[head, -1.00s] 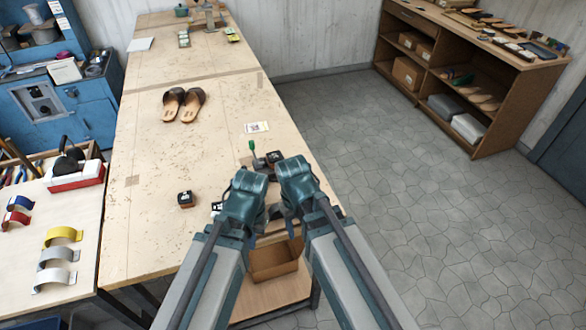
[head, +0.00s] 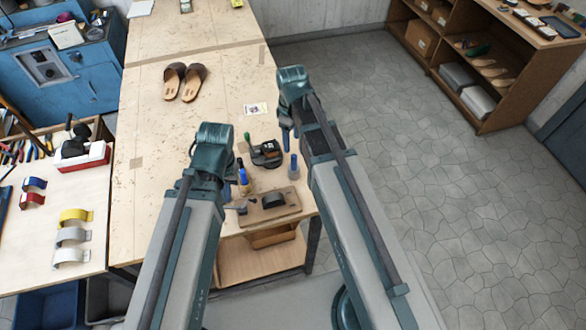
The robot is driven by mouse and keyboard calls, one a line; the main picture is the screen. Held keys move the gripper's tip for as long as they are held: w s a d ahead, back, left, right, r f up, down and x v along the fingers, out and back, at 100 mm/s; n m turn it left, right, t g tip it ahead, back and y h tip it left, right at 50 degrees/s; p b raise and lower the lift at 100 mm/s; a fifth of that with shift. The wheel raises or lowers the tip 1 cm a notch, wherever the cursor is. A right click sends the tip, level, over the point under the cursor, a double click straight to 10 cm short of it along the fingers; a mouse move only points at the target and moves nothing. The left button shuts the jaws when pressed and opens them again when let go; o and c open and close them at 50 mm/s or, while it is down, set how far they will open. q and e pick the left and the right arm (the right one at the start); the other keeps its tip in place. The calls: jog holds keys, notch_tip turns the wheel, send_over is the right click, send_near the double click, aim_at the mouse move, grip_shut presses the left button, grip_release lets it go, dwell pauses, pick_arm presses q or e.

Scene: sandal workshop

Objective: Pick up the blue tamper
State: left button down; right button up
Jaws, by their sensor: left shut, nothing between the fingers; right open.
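A small upright blue object (head: 294,167), which may be the blue tamper, stands near the right edge of the workbench. Another blue piece with a tan part (head: 244,181) stands close beside my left gripper; I cannot tell for sure which one is the tamper. My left gripper (head: 228,188) is shut and empty over the near part of the bench. My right gripper (head: 287,128) is open and empty, above the bench's right edge, farther back than the blue object. The fingers of both are small and partly hidden by their wrists.
A wooden board with a black piece (head: 267,207) lies at the bench's near edge. Sandals (head: 184,82) and a white card (head: 256,109) lie farther back. The middle of the bench (head: 145,120) is clear.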

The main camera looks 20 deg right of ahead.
aim_at(294, 162)
notch_tip(294, 162, down, 8)
jog(key=b, duration=0.7)
pick_arm(q)
notch_tip(294, 162, down, 8)
notch_tip(294, 162, down, 5)
jog(key=b, duration=0.5)
jog(key=shift+f, duration=0.1)
pick_arm(e)
jog(key=f, duration=0.5)
jog(key=shift+d+f, duration=0.1)
jog(key=shift+d, duration=0.25)
grip_shut()
